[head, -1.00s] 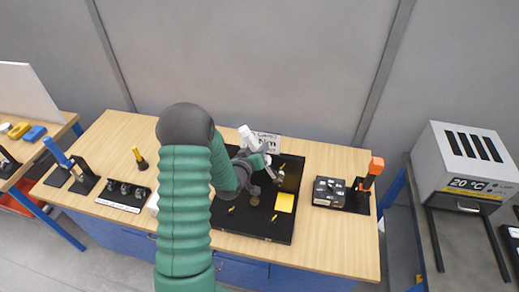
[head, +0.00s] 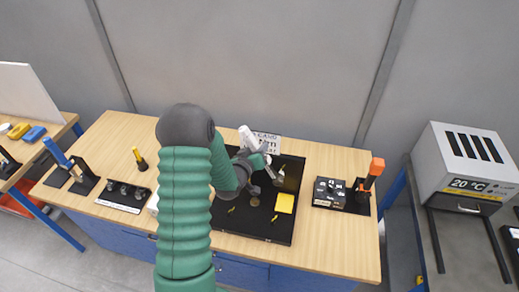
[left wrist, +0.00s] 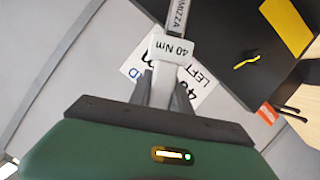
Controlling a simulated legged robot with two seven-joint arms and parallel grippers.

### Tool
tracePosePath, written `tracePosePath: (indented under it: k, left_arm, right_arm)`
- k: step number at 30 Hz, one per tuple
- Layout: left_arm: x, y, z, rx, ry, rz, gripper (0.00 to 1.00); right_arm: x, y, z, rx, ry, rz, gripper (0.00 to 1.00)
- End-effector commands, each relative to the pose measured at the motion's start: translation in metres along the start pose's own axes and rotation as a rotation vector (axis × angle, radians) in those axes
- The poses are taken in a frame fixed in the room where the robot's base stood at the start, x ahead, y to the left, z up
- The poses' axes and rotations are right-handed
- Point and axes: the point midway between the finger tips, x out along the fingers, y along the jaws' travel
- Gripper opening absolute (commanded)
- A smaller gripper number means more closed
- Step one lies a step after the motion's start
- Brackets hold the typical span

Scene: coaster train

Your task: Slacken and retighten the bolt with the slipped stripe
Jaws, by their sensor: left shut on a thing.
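My left gripper (head: 258,163) is shut on a pale grey torque wrench (head: 250,140), above the back of a black board (head: 262,228). In the left wrist view the wrench (left wrist: 170,50) bears a "40 Nm" label between the dark fingers. The board carries small yellow marks, such as one at its left (head: 232,209) and one at its front (head: 274,218); a yellow stripe also shows in the left wrist view (left wrist: 247,61). The bolts are too small to tell which stripe has slipped. Whether the wrench touches a bolt cannot be told. My right gripper is not in view.
A dark box (head: 328,192) and an orange-handled tool (head: 375,167) stand right. A socket rail (head: 124,196) and yellow-handled tool (head: 139,157) are left. An oven-like box (head: 466,158) stands far right.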

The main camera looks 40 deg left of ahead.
Motion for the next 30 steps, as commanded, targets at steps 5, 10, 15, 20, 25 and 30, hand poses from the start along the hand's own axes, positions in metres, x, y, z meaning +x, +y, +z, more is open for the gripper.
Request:
tracePosePath:
  k: [5,10,15,20,25,30]
  left_arm:
    - [0.0022,0.0014,-0.0028,0.000,0.005,0.003,0.00]
    - [0.0039,0.0014,-0.0033,0.000,0.005,0.003,0.00]
    - [0.0056,0.0013,-0.0040,0.000,0.005,0.003,0.00]
    - [0.0072,0.0014,-0.0046,0.000,0.005,0.003,0.00]
    - [0.0088,0.0014,-0.0051,0.000,0.005,0.003,0.00]
    - [0.0104,0.0014,-0.0057,0.000,0.005,0.003,0.00]
  right_arm:
    - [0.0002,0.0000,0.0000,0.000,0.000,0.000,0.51]
    - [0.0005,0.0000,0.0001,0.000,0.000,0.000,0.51]
    - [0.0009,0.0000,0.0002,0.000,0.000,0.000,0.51]
    - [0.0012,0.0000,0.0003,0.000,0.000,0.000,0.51]
    - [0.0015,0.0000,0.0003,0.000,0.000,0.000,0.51]
    - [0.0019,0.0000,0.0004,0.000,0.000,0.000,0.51]
